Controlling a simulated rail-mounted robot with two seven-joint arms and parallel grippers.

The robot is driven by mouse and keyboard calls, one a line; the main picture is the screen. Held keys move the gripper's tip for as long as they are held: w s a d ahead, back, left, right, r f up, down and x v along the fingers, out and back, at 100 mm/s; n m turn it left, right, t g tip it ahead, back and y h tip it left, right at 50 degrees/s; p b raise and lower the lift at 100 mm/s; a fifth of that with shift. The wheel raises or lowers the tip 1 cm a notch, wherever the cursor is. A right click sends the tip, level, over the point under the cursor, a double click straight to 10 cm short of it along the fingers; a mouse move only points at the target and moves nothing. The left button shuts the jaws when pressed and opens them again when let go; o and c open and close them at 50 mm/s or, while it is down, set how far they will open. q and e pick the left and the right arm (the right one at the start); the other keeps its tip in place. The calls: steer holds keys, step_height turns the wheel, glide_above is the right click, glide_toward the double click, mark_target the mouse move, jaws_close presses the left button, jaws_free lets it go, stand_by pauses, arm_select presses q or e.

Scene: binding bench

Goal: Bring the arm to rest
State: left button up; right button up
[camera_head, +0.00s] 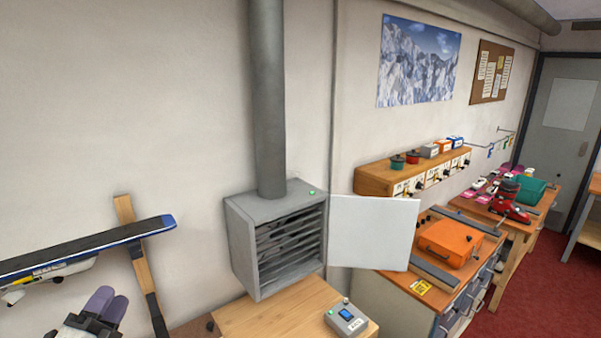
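My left gripper (106,303) shows at the bottom left, with a dark body and purple-grey fingers. Its two fingers lie side by side with no clear gap, and I see nothing held between them. It is below a dark ski-like board (85,247) with a blue tip, and apart from it in the picture. The rest of my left arm is mostly out of frame. My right gripper is not in view.
A grey slatted cabinet (238,244) with its white door (372,232) swung open stands over a wooden bench (258,318). A control box (346,317) sits there. A wooden post (140,262) stands left. An orange case (450,243) rests on the right bench.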

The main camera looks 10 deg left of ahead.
arm_select(q)
steer(key=s+d+f+n+g+y+p, duration=0.1)
steer(key=s+d+f+n+g+y, duration=0.1)
steer(key=s+f+n+g+y, duration=0.85)
steer(key=s+d+f+n+g+h+p, duration=0.2)
steer(key=s+d+f+g+h, duration=0.2)
steer(key=s+d+f, duration=0.4)
steer(key=s+d+f+n+g+h+p, duration=0.2)
steer(key=s+d+f, duration=0.7)
steer(key=s, duration=0.5)
steer(key=n+g+h, duration=0.1)
steer(key=g+h, duration=0.1)
steer(key=h, duration=0.1)
steer(key=shift+s+d+n+g, duration=0.35)
steer(key=shift+d, duration=0.05)
steer(key=shift+h, duration=0.25)
